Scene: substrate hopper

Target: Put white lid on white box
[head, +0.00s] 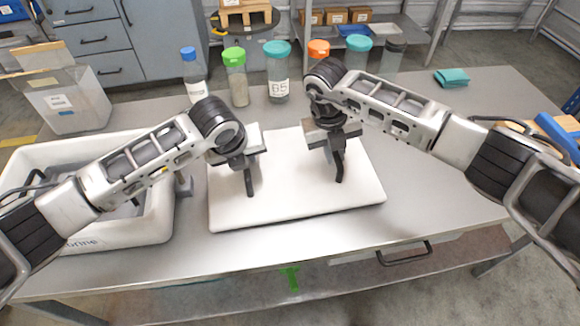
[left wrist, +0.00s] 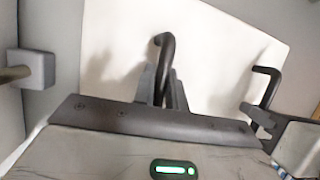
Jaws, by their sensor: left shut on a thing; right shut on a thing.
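The white lid (head: 295,205) is a flat slab with two black bent handles. It is level over the middle of the table, to the right of the white box; I cannot tell whether it touches the table. The white box (head: 158,222) stands at the left, open on top, with dark and grey things inside. My left gripper (head: 247,168) is shut on the lid's left handle (head: 250,187), seen between the fingers in the left wrist view (left wrist: 163,50). My right gripper (head: 335,143) is shut on the right handle (head: 339,172).
Several capped bottles, such as a green-capped one (head: 236,80), stand along the table's back edge behind the lid. A clear container (head: 75,105) stands behind the box. A teal cloth (head: 451,77) lies at the back right.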

